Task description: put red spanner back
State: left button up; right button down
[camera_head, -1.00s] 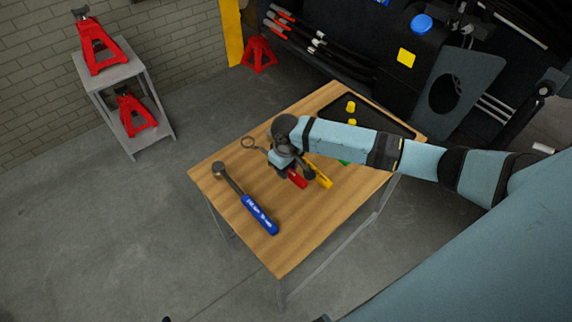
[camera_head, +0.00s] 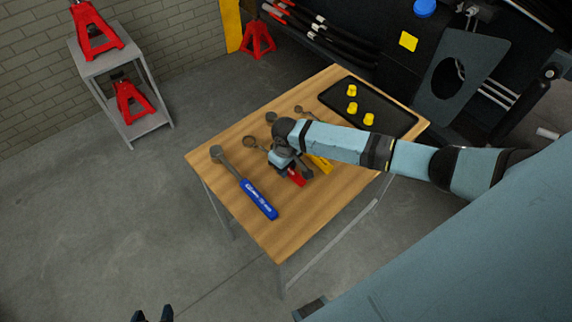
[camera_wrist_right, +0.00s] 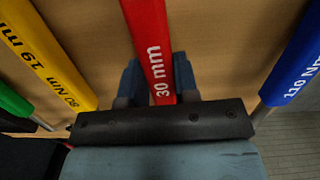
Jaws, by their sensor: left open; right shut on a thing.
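The red spanner (camera_head: 296,178) is at the middle of the wooden table, its red handle toward the front and a ring end (camera_head: 250,141) toward the back left. My right gripper (camera_head: 284,161) is shut on its handle. In the right wrist view the red handle (camera_wrist_right: 148,40), marked 30 mm, runs between the two fingers (camera_wrist_right: 157,82). I cannot tell whether the spanner touches the table. The arm hides part of it. My left gripper (camera_head: 153,315) is open and empty at the bottom edge of the head view, mostly cut off.
A yellow-handled spanner (camera_head: 320,164) lies right beside the red one; its handle also shows in the wrist view (camera_wrist_right: 45,55). A blue-handled torque wrench (camera_head: 258,199) lies left. A black tray (camera_head: 385,112) with yellow pieces is at the back right. The table's front (camera_head: 270,240) is clear.

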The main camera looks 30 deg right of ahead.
jog(key=c, duration=0.8)
grip_release()
notch_tip(320, 180, up, 14)
jog(key=shift+f, duration=0.1)
